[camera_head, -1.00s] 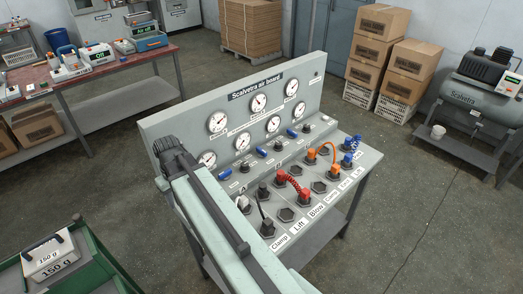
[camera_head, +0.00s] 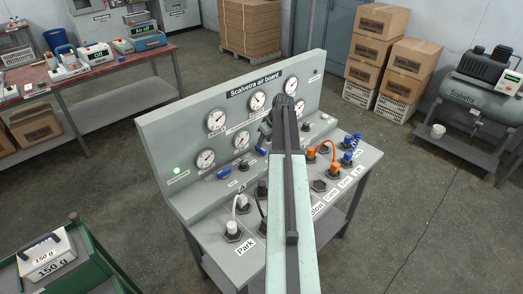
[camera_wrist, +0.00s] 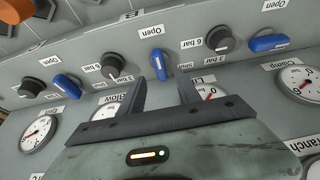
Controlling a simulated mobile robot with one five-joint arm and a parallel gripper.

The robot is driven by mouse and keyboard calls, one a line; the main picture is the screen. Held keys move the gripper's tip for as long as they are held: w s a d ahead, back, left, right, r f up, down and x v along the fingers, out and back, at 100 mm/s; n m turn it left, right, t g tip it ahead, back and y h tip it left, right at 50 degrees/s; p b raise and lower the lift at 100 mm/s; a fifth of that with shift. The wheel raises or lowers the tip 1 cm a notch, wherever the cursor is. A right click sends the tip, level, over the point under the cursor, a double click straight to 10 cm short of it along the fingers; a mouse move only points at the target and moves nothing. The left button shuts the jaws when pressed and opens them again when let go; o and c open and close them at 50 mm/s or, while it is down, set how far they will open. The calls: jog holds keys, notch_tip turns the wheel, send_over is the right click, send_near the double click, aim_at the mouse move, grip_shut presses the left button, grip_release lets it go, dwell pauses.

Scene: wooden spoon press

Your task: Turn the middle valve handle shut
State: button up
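The middle valve handle is a blue lever (camera_wrist: 158,64) on the grey air board, between an "Open" and a "Shut" label, above the Lift gauge in the wrist view. It points roughly up the picture there, toward "Open". My gripper (camera_wrist: 164,80) is open, with its two dark fingers apart and the lever showing between and just beyond the tips. I cannot tell whether they touch it. In the head view the middle handle (camera_head: 260,151) shows just below my gripper (camera_head: 267,128). Part of the board is hidden by my arm.
Blue handles flank it on the left (camera_wrist: 67,86) and right (camera_wrist: 268,43), with dark regulator knobs (camera_wrist: 219,39) between. Gauges stand behind. A green lamp (camera_head: 176,170) is lit.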

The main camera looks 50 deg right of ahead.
aim_at(261, 149)
jog(key=b+x, duration=0.5)
jog(key=x, duration=0.1)
jog(key=shift+f, duration=0.25)
jog(key=shift+r, duration=0.1)
grip_shut()
jog(key=shift+m, duration=0.3)
jog(key=m+h, duration=0.1)
jog(key=m, duration=0.1)
jog(key=m+h, duration=0.1)
jog(key=m, duration=0.1)
jog(key=shift+w+a+g, duration=0.1)
jog(key=shift+a+g, duration=0.1)
jog(key=shift+g, duration=0.1)
jog(key=m, duration=0.3)
jog(key=m+g+h, duration=0.1)
jog(key=m, duration=0.1)
jog(key=shift+w+m+h, duration=0.1)
jog(key=shift+m+h, duration=0.2)
jog(key=shift+m, duration=0.1)
